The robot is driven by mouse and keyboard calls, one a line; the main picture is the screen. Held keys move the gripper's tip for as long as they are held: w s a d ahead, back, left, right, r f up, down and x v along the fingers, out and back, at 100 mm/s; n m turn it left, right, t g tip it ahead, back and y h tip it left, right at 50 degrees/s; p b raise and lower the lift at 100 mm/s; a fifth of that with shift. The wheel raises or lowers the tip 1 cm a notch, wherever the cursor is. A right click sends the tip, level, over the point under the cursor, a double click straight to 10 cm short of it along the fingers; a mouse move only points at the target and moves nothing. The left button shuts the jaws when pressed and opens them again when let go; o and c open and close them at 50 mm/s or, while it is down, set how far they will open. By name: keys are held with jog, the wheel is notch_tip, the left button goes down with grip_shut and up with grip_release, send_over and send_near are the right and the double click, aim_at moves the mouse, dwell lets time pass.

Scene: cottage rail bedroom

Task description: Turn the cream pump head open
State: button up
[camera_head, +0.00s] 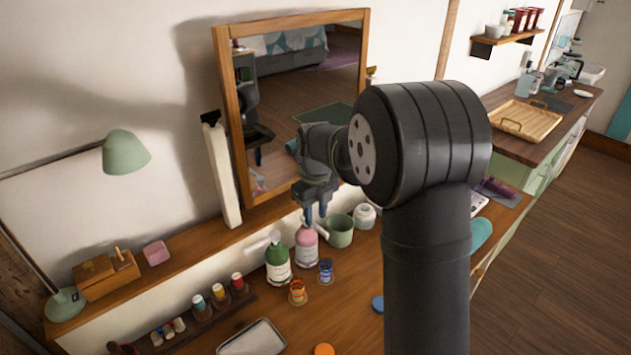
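A pink bottle (306,248) with a pale label stands upright on the wooden dresser top. Its pale pump head (321,231) shows just under my fingers, with the nozzle to the right. A green bottle (277,263) with a white label stands to its left, with a whitish pump head (262,242) pointing left. I cannot tell from the labels which one is the cream.
A green cup (341,231) and a white jar (365,216) stand close on the right. Small orange (298,292) and blue (326,271) jars stand in front. A framed mirror (300,90) is behind. A pale tray (252,338) lies at the front.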

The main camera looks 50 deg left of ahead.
aim_at(316, 225)
notch_tip(316, 225, up, 15)
jog(key=shift+f, duration=0.1)
dwell(0.8)
notch_tip(316, 225, down, 17)
jog(key=shift+f, duration=0.1)
dwell(0.4)
jog(key=shift+f, duration=0.15)
jog(key=shift+w+a+r+n, duration=0.1)
jog(key=shift+w+n, duration=0.2)
jog(key=shift+n, duration=0.5)
jog(key=shift+w+r+n, duration=0.1)
jog(key=shift+w+n, duration=0.2)
jog(key=shift+n, duration=0.5)
dwell(0.9)
dwell(0.7)
